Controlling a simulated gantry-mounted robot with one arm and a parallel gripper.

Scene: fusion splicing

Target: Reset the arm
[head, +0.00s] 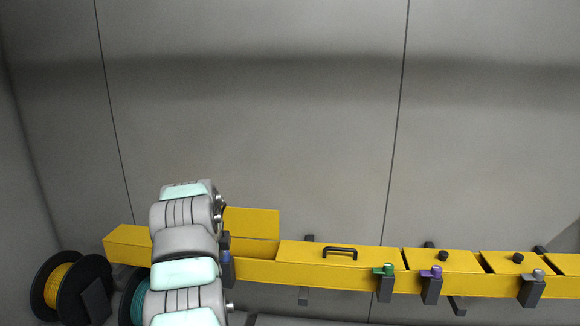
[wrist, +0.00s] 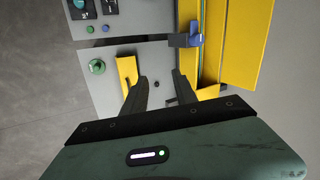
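My gripper (wrist: 161,80) shows in the wrist view with its two dark fingers apart. Nothing is held between them. The fingers point toward a light grey panel and the yellow duct (wrist: 246,45), whose open channel and raised yellow flap are at the right. A small dark knob shows near the gap between the fingers; I cannot tell how far it is from them. In the head view my arm stands at the left in front of the yellow duct (head: 330,270), and my gripper is hidden there.
A blue clip (wrist: 186,40) sits on the duct's edge. A yellow piece (wrist: 126,72) and a green knob (wrist: 97,67) are on the panel. In the head view, a spool with yellow cable (head: 60,284) stands lower left, and coloured clips line the duct. The wall above is clear.

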